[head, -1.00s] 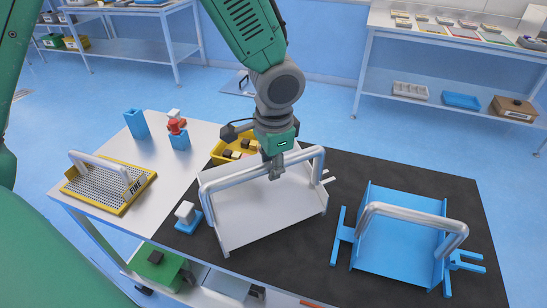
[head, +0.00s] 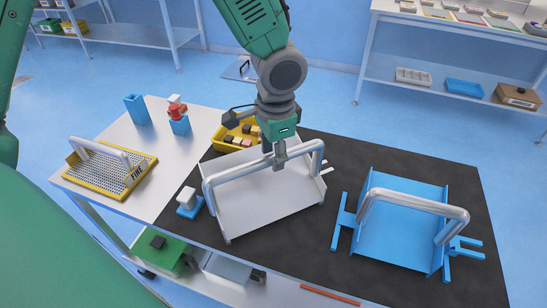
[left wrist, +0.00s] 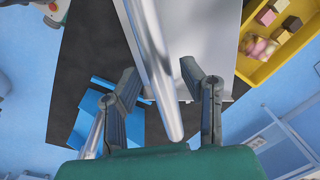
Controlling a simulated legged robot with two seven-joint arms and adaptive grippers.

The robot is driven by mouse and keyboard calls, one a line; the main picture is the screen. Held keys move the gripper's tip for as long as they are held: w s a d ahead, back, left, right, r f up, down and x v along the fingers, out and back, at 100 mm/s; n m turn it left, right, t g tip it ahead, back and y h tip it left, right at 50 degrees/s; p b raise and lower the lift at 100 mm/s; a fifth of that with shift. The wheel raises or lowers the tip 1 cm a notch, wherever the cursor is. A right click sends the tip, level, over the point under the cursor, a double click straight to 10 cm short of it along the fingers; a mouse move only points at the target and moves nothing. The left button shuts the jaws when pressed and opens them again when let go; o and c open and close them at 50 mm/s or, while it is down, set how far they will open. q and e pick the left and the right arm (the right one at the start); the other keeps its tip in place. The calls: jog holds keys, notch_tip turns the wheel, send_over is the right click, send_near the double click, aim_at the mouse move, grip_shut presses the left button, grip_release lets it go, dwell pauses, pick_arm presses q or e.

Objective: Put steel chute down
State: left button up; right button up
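The steel chute (head: 240,204) stands on the black mat in the middle of the head view, its tubular handle (head: 236,177) arching over it. My left gripper (head: 280,161) is at the handle's right half, reaching down from above. In the left wrist view the two fingers (left wrist: 160,75) are spread, with the steel handle (left wrist: 152,62) running between them and visible room beside it. The chute's plate (left wrist: 200,25) shows beyond. My right gripper is in neither view.
A blue chute (head: 400,235) with a steel handle stands right on the mat (head: 320,255). A yellow bin (head: 227,137) with snack pieces is just behind the steel chute. A yellow-framed sieve (head: 110,178) and a small blue stand (head: 190,203) are to the left.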

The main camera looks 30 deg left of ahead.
pick_arm(q)
notch_tip(320, 180, up, 10)
jog(key=shift+s+d+p, duration=0.25)
jog(key=shift+d+p, duration=0.05)
jog(key=shift+d, duration=0.1)
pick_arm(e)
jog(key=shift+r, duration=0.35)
pick_arm(q)
jog(key=shift+s+f, duration=0.1)
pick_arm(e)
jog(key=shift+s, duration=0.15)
